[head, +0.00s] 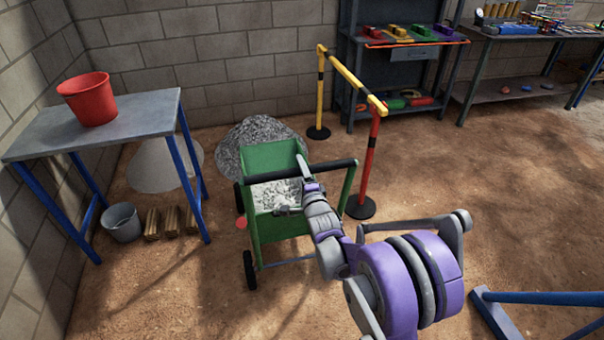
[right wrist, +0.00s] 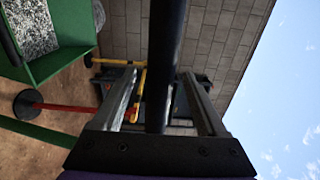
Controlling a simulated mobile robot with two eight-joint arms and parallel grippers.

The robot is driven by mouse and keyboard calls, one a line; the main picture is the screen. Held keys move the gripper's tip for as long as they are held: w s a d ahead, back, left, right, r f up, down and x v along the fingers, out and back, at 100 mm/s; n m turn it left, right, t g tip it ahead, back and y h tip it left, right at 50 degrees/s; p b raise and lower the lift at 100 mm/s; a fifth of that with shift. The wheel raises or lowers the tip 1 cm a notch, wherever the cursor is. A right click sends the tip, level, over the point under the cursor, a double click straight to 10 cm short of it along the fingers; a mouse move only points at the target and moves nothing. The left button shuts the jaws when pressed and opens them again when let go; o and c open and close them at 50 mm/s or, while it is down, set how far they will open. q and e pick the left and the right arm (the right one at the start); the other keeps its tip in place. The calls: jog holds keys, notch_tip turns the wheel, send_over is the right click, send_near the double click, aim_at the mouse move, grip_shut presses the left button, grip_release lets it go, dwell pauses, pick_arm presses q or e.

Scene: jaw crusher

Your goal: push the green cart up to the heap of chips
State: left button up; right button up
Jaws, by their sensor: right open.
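The green cart (head: 279,227) stands on the dirt floor with grey chips (head: 276,194) inside it. Its black handle bar (head: 330,165) runs across the near upper side. The heap of chips (head: 240,138), dark grey, lies just behind the cart; the cart hides part of it, and I cannot tell whether they touch. My right gripper (head: 304,174) is at the handle bar. In the right wrist view, the bar (right wrist: 166,60) runs between the spread fingers of this gripper (right wrist: 163,92), with gaps at its sides. My left gripper is not in view.
A pale heap (head: 160,165) lies left of the dark one. A table (head: 140,112) with a red bucket (head: 88,98) stands at left, a metal bucket (head: 122,222) below. A yellow-and-black barrier (head: 350,75) with a red post stands close right of the cart.

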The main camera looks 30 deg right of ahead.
grip_shut()
dwell(0.4)
dwell(1.0)
